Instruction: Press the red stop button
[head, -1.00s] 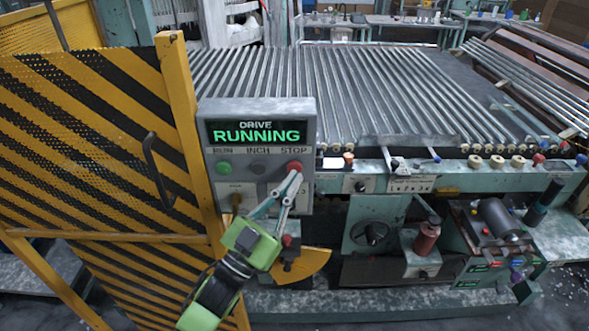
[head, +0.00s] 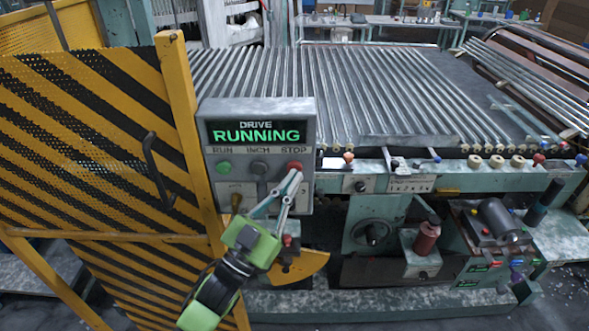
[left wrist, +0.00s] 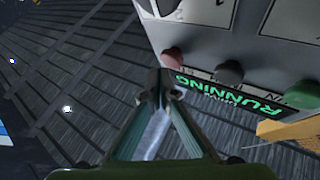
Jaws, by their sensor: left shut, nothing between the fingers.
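The red stop button (head: 295,166) is at the right of the button row on a grey control box (head: 219,202), under the word STOP. The display (head: 256,132) reads DRIVE RUNNING in green. My left gripper (head: 295,174) is shut and empty, its fingertips just below the red button and partly over its lower edge. In the left wrist view the red button (left wrist: 172,58) lies close beyond the closed fingertips (left wrist: 163,78). I cannot tell whether they touch. My right gripper is not in view.
A green button (head: 224,168) and a grey button (head: 259,168) sit left of the red one. A yellow-black mesh guard (head: 95,140) stands at the left. Rows of glass tubes (head: 340,85) lie on the machine behind the box.

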